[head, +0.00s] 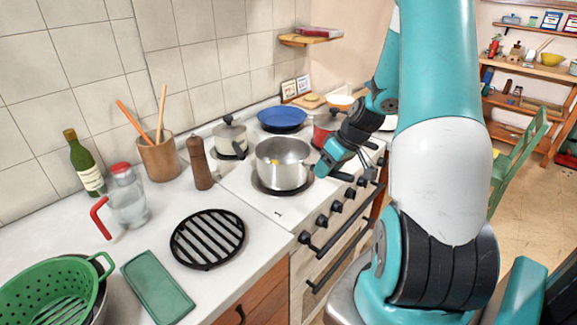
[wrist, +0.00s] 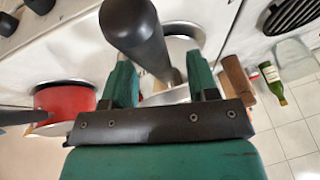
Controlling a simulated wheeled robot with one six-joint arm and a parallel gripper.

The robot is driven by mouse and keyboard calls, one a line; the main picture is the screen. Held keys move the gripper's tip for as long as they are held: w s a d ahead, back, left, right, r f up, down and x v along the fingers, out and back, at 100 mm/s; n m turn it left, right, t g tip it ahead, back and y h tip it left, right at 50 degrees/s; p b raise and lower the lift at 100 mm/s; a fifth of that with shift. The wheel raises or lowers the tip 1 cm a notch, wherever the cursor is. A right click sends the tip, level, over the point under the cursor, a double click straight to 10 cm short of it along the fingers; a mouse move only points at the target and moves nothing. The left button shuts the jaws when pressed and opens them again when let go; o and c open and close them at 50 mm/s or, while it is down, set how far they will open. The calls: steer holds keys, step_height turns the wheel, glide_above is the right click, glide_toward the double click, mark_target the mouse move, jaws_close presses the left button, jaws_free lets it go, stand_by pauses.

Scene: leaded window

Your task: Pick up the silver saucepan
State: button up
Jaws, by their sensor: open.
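The silver saucepan (head: 282,165) stands upright on a front burner of the stove. Its dark handle points right, toward my arm, in the head view. My gripper (head: 322,166) is open beside the pan's right side, at the handle. In the wrist view the dark handle (wrist: 133,32) shows large, running between the two teal fingers of my gripper (wrist: 158,75), and part of the saucepan (wrist: 187,45) shows behind it. I cannot tell whether the fingers touch the handle. The fingers are not closed on it.
A red pot (head: 325,127) stands behind my gripper, also at left in the wrist view (wrist: 66,100). A lidded cream pot (head: 230,134) and blue pan (head: 282,118) are on the back burners. A pepper mill (head: 200,163) and black trivet (head: 207,238) are on the counter.

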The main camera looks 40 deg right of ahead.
steer(key=shift+x, duration=0.95)
steer(key=shift+c, duration=0.5)
jaws_close()
steer(key=shift+d, duration=0.1)
steer(key=shift+r, duration=0.1)
